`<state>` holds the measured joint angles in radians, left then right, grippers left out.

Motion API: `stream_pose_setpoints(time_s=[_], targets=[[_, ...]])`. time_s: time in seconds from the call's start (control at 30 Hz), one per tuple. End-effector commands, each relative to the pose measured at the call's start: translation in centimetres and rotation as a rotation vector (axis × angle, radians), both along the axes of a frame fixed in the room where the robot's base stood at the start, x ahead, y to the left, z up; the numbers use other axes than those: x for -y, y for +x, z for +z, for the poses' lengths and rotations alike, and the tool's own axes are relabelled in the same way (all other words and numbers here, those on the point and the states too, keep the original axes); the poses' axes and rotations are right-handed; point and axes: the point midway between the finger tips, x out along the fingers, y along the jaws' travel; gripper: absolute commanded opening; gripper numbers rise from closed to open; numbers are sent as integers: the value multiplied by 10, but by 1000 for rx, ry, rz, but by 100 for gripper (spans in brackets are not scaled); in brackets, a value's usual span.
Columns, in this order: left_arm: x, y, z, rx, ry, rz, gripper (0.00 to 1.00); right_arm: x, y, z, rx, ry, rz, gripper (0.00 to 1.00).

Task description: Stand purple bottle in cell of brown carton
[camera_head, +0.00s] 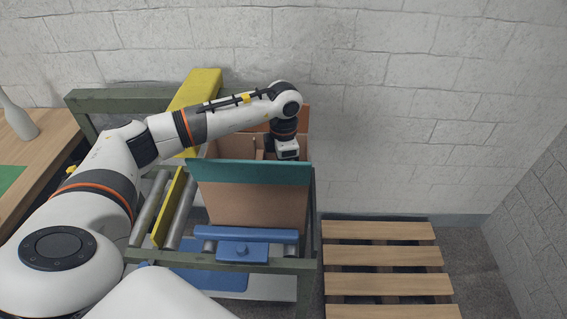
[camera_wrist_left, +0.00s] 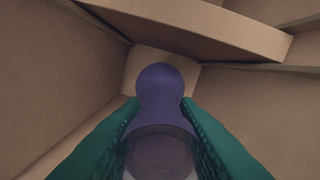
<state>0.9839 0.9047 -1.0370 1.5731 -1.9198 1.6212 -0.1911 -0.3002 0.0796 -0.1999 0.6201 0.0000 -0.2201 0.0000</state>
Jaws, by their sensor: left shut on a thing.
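The brown carton (camera_head: 250,205) stands with its flaps up on the roller conveyor frame, a teal band along its near flap. My left arm reaches over it, and its gripper (camera_head: 287,158) points down into the carton's right part; the fingers are hidden behind the near flap. In the left wrist view the purple bottle (camera_wrist_left: 160,88) is between the green fingertips of my left gripper (camera_wrist_left: 160,125), which are shut on it. Brown cardboard walls and dividers (camera_wrist_left: 190,28) surround it. Whether the bottle touches the cell floor is unclear. My right gripper is out of view.
A green metal frame (camera_head: 120,98) and a yellow beam (camera_head: 200,88) stand around the carton. A wooden pallet (camera_head: 380,255) lies at the right. A table at the left holds a grey bottle (camera_head: 18,118) and a green mat (camera_head: 9,178). A block wall is behind.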

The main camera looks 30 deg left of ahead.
Motion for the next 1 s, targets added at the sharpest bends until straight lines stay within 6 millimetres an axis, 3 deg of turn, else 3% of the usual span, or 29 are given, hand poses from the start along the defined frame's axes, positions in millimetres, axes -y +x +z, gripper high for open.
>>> stream_pose_setpoints(time_s=[0.97,1.0], targets=[[0,0,1,2,-1,0,0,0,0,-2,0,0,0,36],[0,0,1,2,-1,0,31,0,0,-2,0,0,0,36]])
